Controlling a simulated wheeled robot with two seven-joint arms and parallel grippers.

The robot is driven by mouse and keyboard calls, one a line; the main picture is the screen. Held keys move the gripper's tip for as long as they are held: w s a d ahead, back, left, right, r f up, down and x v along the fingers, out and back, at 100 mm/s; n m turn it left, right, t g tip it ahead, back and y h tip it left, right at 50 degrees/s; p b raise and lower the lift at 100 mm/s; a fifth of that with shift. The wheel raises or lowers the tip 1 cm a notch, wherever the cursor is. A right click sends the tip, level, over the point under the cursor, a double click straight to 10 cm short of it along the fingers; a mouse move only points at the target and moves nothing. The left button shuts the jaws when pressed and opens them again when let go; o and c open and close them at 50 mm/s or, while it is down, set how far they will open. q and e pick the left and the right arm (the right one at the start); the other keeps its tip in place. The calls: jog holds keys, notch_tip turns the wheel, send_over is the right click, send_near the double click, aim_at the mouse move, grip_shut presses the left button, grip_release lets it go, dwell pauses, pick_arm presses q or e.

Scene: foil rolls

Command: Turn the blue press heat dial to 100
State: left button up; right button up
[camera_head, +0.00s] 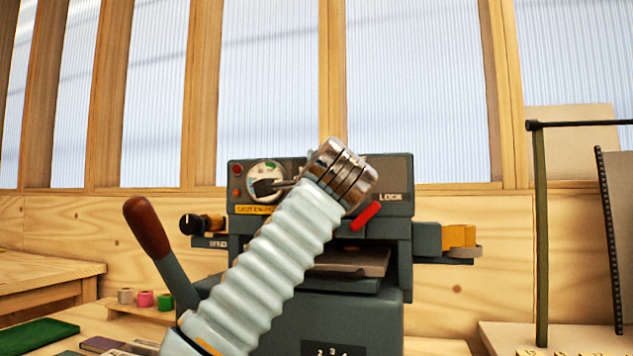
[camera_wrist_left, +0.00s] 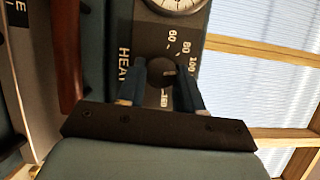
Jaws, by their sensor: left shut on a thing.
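The press (camera_head: 400,225) is blue-grey, with a gauge (camera_head: 262,170) at its upper left front. In the left wrist view, the round dark heat dial (camera_wrist_left: 158,70) sits beside the gauge (camera_wrist_left: 180,4), with "HEAT" and the numbers 60, 80 and 100 printed around it. My left gripper (camera_wrist_left: 158,95) is shut on the dial, one blue finger on each side. A light mark on the knob's face is on the side of 80 and 100; its exact setting is unclear. My right gripper is not in view.
A red lever (camera_head: 366,215) sits by the "LOCK" label. A brown-tipped handle (camera_head: 147,228) rises at the press's left, and a black knob (camera_head: 189,224) sticks out there. Small spools (camera_head: 145,299) stand on the table at left. A post (camera_head: 540,230) stands at right.

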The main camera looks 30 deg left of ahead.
pick_arm(q)
jog(key=shift+n, duration=0.3)
dwell(0.4)
jog(key=o, duration=1)
jog(key=shift+o, duration=0.2)
jog(key=shift+s, duration=0.1)
jog(key=b+v, duration=0.3)
jog(key=v, duration=1)
jog(key=shift+s+d, duration=0.2)
